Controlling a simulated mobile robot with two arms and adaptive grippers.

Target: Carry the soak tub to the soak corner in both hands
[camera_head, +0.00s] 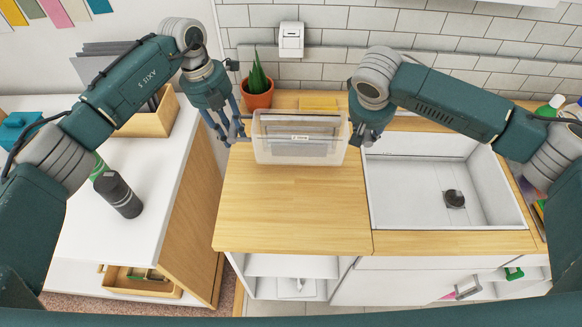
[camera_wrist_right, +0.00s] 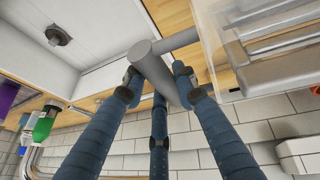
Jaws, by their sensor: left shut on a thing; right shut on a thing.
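The soak tub (camera_head: 298,154) is a clear plastic box with a small label on its front, at the back of the wooden counter in the head view. Its clear wall and grey contents show at the right of the right wrist view (camera_wrist_right: 282,68). My left gripper (camera_head: 236,138) is shut on the tub's left side. My right gripper (camera_wrist_right: 158,84) is shut on the grey bar handle at the tub's right side; in the head view my right wrist hides its fingers. The tub looks level; I cannot tell whether it touches the counter. No marked soak corner is clear.
The wooden counter (camera_head: 290,215) is bare in front of the tub. A white sink (camera_head: 415,200) with a dark drain lies to the right. A potted plant (camera_head: 257,92) and a yellow block (camera_head: 318,102) stand behind. A dark bottle (camera_head: 118,194) stands on the white left table.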

